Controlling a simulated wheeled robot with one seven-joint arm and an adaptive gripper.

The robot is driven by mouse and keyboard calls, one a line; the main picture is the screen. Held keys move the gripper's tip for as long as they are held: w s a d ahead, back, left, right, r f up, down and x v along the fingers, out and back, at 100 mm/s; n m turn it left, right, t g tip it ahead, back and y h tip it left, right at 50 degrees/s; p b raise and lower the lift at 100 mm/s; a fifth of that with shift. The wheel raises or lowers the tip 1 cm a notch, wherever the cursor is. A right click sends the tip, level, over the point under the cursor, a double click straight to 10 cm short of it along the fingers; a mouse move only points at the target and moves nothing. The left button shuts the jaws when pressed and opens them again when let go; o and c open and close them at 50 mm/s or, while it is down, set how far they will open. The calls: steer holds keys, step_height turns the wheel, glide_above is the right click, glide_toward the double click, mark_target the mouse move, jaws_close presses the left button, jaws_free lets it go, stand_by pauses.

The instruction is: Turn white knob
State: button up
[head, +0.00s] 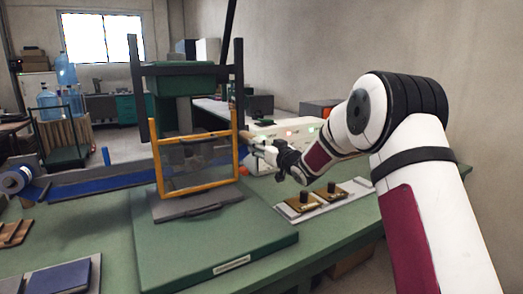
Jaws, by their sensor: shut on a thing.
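My gripper (262,148) reaches in from the right, beside the front of a white control box (285,130) with small lit lamps. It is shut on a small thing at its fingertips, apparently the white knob. The knob is too small and too covered by the fingers to make out clearly, and its angle cannot be told. The gripper and wrist hide part of the box front.
A green press (180,78) with a yellow-framed clear guard (163,178) stands just left of my gripper. A plate with two dark knobs on brown bases (318,197) lies below my wrist. A wall stands behind.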

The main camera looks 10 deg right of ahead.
steer(key=n+b, duration=0.4)
steer(key=shift+f, duration=0.2)
steer(key=n+b, duration=0.5)
steer(key=shift+r+n, duration=0.15)
steer(key=shift+n, duration=0.25)
steer(key=o, duration=1.2)
steer(key=v, duration=1.2)
steer(key=shift+r, duration=0.1)
